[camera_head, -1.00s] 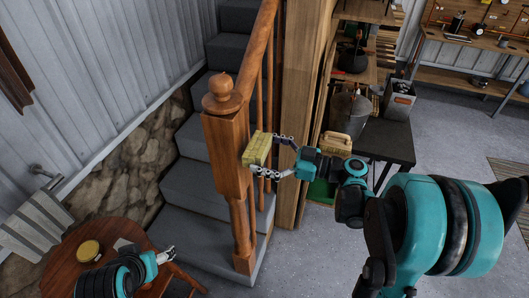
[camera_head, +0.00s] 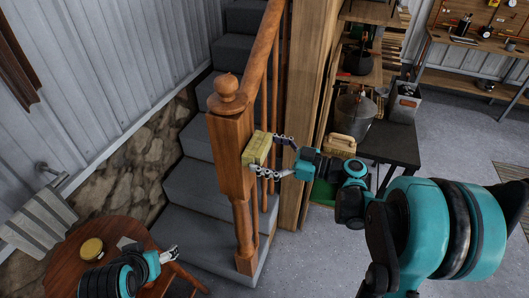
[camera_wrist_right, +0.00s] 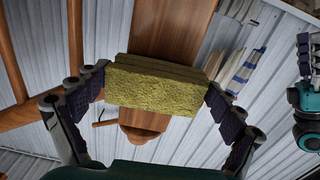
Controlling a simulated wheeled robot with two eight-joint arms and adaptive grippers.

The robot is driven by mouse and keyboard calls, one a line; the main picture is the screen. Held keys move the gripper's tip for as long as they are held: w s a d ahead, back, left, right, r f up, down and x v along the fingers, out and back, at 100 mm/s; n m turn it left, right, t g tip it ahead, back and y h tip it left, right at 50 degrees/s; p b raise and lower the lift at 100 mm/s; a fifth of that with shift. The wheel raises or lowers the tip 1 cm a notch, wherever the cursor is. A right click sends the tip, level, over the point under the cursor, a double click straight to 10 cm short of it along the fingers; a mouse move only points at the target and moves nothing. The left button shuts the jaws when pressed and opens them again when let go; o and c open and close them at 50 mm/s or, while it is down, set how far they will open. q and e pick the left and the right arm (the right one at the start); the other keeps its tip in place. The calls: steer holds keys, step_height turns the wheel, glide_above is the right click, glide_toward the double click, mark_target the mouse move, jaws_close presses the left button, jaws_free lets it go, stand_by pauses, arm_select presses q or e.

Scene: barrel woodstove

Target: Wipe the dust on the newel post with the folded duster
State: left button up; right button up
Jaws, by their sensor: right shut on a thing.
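The wooden newel post (camera_head: 229,150) stands at the foot of the stairs in the head view, with a round knob on top. My right gripper (camera_head: 268,155) is shut on the folded duster (camera_head: 256,149), a yellow-green pad, at the post's right side. The duster also shows between the fingers in the right wrist view (camera_wrist_right: 155,88), in front of the newel post (camera_wrist_right: 172,28). It looks close against the post, but contact is hard to tell. No dust can be made out. My left gripper (camera_head: 173,254) is over the round table, and its fingers are too small to judge.
A round wooden table (camera_head: 62,262) with a yellow tin (camera_head: 91,248) stands at lower left. Grey stairs (camera_head: 195,185) rise behind the post. A dark table (camera_head: 390,146) with a metal pot stands to the right. The floor (camera_head: 310,265) in front is clear.

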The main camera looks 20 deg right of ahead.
mark_target(271, 144)
steer(key=shift+w+a, duration=0.2)
steer(key=shift+a, duration=0.1)
steer(key=shift+w, duration=0.1)
steer(key=shift+w+d+b, duration=0.15)
steer(key=shift+w+d, duration=0.45)
steer(key=shift+w, duration=0.2)
steer(key=shift+w+d+b, duration=0.15)
steer(key=shift+w+d, duration=0.45)
steer(key=shift+w, duration=0.15)
steer(key=shift+a, duration=0.1)
steer(key=shift+s+a, duration=0.65)
steer(key=shift+s, duration=0.15)
steer(key=shift+s+a, duration=0.6)
steer(key=shift+s, duration=0.2)
steer(key=shift+v, duration=2.95)
